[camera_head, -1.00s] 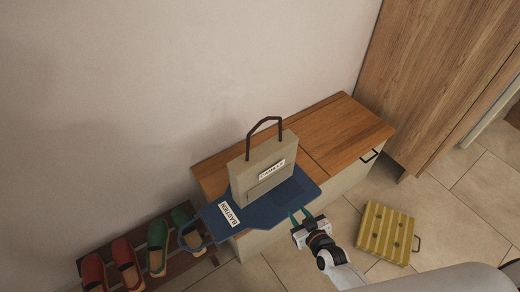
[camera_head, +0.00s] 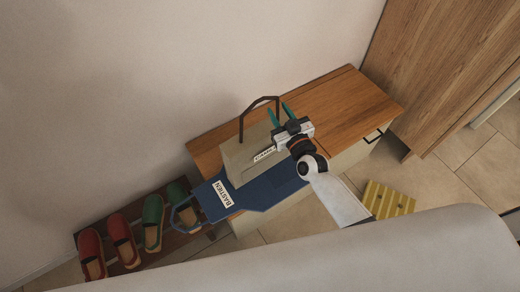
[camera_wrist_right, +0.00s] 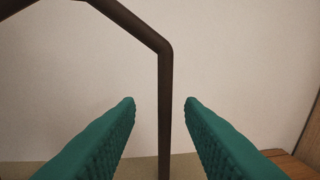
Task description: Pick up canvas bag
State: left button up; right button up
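The canvas bag (camera_head: 236,158) is beige with a dark arched handle (camera_head: 242,118) and a white name label. It stands upright on a flat blue bag (camera_head: 262,192) labelled "BASTIEN", on a wooden-topped cabinet. My right gripper (camera_head: 278,114) is at the handle's right side, above the bag, and hides part of it. In the right wrist view, the handle (camera_wrist_right: 165,110) stands upright between the open green fingers (camera_wrist_right: 160,105), with a gap to each side. My left gripper is not in view.
The cabinet top (camera_head: 345,105) is clear to the right. Red and green slippers (camera_head: 122,240) stand on a low rack at lower left. A yellow striped case (camera_head: 388,199) lies on the floor, partly hidden. A wall rises behind the cabinet.

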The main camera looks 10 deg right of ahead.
jog(key=w, duration=0.4)
jog(key=shift+w+a+f, duration=0.1)
jog(key=shift+a, duration=0.15)
grip_shut()
dwell(1.1)
